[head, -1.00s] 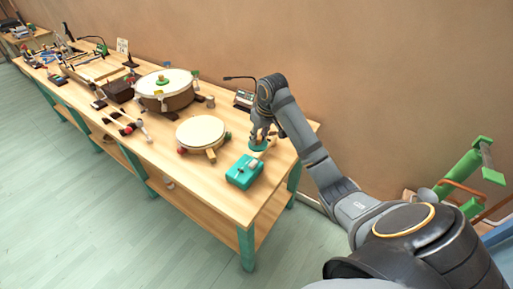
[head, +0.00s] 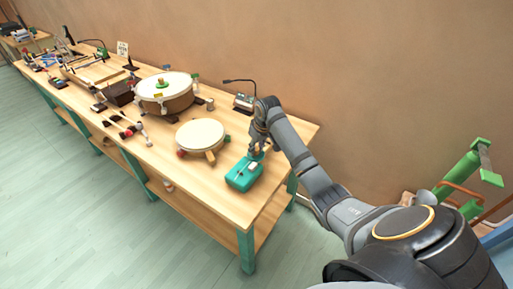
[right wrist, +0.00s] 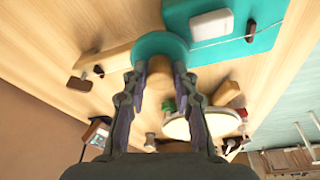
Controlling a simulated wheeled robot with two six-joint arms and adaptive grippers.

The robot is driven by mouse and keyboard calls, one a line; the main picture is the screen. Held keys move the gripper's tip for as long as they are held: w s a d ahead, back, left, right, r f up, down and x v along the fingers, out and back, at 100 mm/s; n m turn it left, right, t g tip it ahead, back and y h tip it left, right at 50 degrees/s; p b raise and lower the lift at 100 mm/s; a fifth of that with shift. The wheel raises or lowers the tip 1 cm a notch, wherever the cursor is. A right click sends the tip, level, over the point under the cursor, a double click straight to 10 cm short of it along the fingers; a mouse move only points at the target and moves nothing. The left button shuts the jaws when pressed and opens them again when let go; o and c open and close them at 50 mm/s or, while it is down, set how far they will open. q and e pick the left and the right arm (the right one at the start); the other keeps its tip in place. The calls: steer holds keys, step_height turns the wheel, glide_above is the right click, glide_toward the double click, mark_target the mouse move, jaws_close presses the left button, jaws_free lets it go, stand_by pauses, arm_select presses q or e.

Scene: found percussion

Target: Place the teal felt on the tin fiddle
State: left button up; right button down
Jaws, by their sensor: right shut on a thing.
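The tin fiddle (head: 241,178) is a teal box lying near the front right end of the workbench. In the right wrist view its body (right wrist: 262,22) carries a white block and a thin string, and a pale wooden neck (right wrist: 104,61) extends to the left. My right gripper (head: 257,147) is shut on the wooden knob of the teal felt (right wrist: 157,43), a round disc. The felt overlaps the near corner of the fiddle body in that view; I cannot tell whether they touch. My left gripper is not in view.
A small round drum (head: 201,134) on wooden feet stands left of the fiddle. A larger brown drum (head: 166,103) stands beyond it. A device with a gooseneck (head: 244,101) is by the wall. Mallets (head: 128,126) lie near the front edge. The bench's right corner is bare.

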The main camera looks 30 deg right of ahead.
steer(key=shift+f, duration=0.15)
steer(key=shift+f, duration=0.25)
steer(key=c, duration=1)
jaws_free()
steer(key=shift+c, duration=0.2)
steer(key=shift+r, duration=0.1)
steer(key=v, duration=1.2)
steer(key=shift+r, duration=0.45)
steer(key=shift+a+f, duration=0.1)
steer(key=shift+f, duration=0.05)
